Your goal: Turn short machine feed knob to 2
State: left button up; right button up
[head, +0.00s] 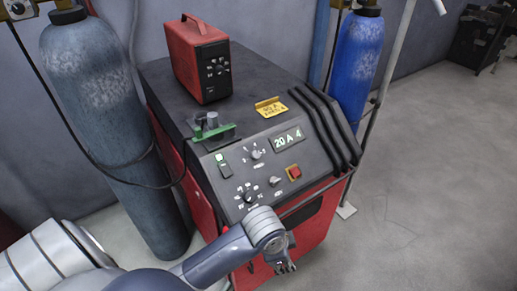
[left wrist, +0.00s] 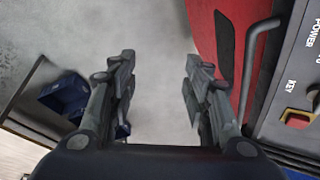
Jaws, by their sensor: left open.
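The red and black machine (head: 225,160) stands in the middle of the head view with a sloped dark control panel. Its panel carries an upper dial knob (head: 256,155), a lower dial knob (head: 250,196) with marks around it, and a smaller grey knob (head: 274,181). The labels are too small to tell which is the feed knob or what it points to. My left gripper (head: 284,267) is in front of the machine, below the panel, apart from the knobs. In the left wrist view the left gripper (left wrist: 160,75) is open and empty. My right gripper is not in view.
A small red unit (head: 202,58) stands on top. A grey-blue cylinder (head: 100,110) and a blue cylinder (head: 357,60) flank the machine. Floor at right is clear.

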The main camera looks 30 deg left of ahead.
pick_arm(q)
jog(key=w+a+r+m+y, duration=0.1)
jog(key=w+a+r+m, duration=0.1)
jog(key=w+r+m, duration=0.35)
jog(key=m+g+y, duration=0.1)
jog(key=m+y, duration=0.1)
jog(key=y, duration=0.3)
send_near(257, 154)
jog(key=p+x, duration=0.3)
jog(key=x, duration=0.4)
jog(key=shift+w+a+f, duration=0.1)
jog(key=shift+a, duration=0.1)
jog(key=shift+w+a+f, duration=0.15)
jog(key=shift+a+f, duration=0.05)
jog(key=shift+f, duration=0.5)
jog(key=shift+c, duration=0.6)
jog(key=c, duration=0.9)
